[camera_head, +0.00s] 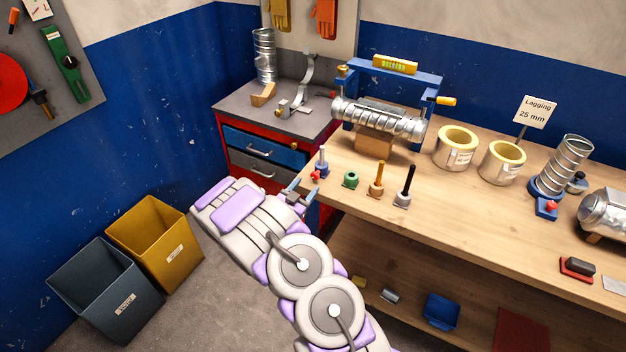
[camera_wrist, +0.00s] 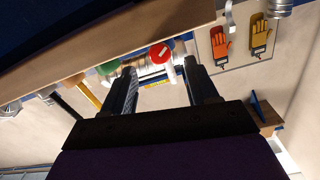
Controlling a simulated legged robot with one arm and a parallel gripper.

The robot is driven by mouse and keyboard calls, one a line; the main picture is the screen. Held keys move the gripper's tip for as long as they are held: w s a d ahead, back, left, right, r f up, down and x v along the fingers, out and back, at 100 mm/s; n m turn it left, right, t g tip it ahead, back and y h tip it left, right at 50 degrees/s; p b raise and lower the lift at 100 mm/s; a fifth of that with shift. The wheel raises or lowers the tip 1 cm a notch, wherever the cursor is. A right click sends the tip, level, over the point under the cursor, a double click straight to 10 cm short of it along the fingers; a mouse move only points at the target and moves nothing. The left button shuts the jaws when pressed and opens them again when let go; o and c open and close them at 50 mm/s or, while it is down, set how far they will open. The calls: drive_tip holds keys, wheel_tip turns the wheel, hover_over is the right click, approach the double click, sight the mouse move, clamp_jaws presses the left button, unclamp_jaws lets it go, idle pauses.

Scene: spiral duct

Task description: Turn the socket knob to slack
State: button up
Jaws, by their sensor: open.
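A small blue socket (camera_head: 321,169) with an upright grey pin stands at the bench's near left corner. A red knob (camera_head: 315,176) is on its front side. In the wrist view a red knob (camera_wrist: 159,53) with a pale bar or mark shows between and beyond my fingers. My gripper (camera_head: 296,193) is just left of and below this socket, and its open fingers (camera_wrist: 160,78) hold nothing. They look apart from the knob. A second blue socket (camera_head: 547,188), with a red knob (camera_head: 550,207), holds a spiral duct piece (camera_head: 568,162) farther right. The knobs' settings cannot be read.
A green (camera_head: 351,180), an orange (camera_head: 377,180) and a black-handled tool (camera_head: 405,187) stand close right of the socket. A blue frame (camera_head: 437,85) with a spiral duct (camera_head: 378,116) is behind. Two bins (camera_head: 155,240) stand on the floor at left.

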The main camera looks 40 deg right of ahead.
sight(313, 177)
drive_tip(key=shift+b+x, duration=0.55)
drive_tip(key=shift+x, duration=2.5)
drive_tip(key=shift+c, duration=0.3)
drive_tip(key=c, duration=1)
drive_tip(key=shift+r+p, duration=0.1)
drive_tip(key=shift+p, duration=0.25)
drive_tip(key=shift+r+n+p, duration=0.1)
drive_tip(key=shift+n+p, duration=0.95)
drive_tip(key=shift+n, duration=0.05)
drive_tip(key=shift+n+p, duration=1.8)
drive_tip(key=shift+n, duration=0.2)
drive_tip(key=shift+w, duration=0.1)
